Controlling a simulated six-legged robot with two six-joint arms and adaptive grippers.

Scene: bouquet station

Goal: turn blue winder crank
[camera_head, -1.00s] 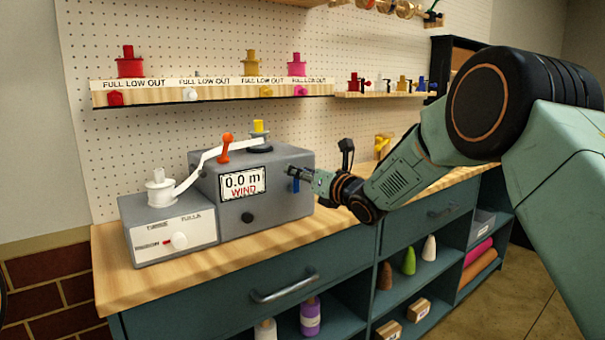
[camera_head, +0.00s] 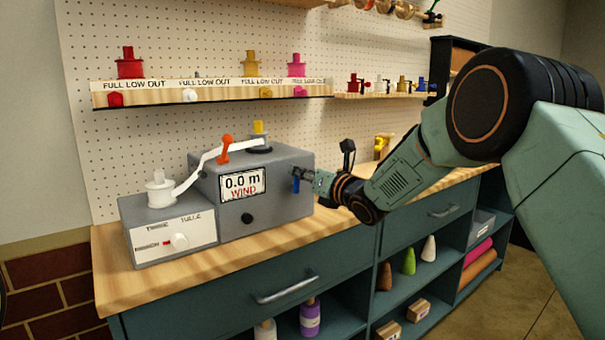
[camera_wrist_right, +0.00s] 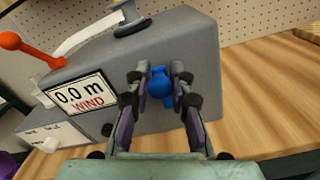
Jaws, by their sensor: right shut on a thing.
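The grey winder box (camera_head: 280,206) stands on the wooden bench, with a display (camera_head: 243,184) reading "0.0 m WIND". Its blue crank (camera_head: 296,185) is on the right side of the box. In the right wrist view the blue crank (camera_wrist_right: 160,84) sits between the two fingers of my right gripper (camera_wrist_right: 163,74), which is shut on it. In the head view the same gripper (camera_head: 302,175) reaches the box from the right and partly hides the crank. My left gripper is not in view.
An orange lever (camera_head: 224,150) and a white ribbon (camera_head: 200,168) are on top of the box, the ribbon running to a white spool (camera_head: 159,188) on a lower box at left. Shelves of coloured spools hang behind. The bench front (camera_head: 170,282) is clear.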

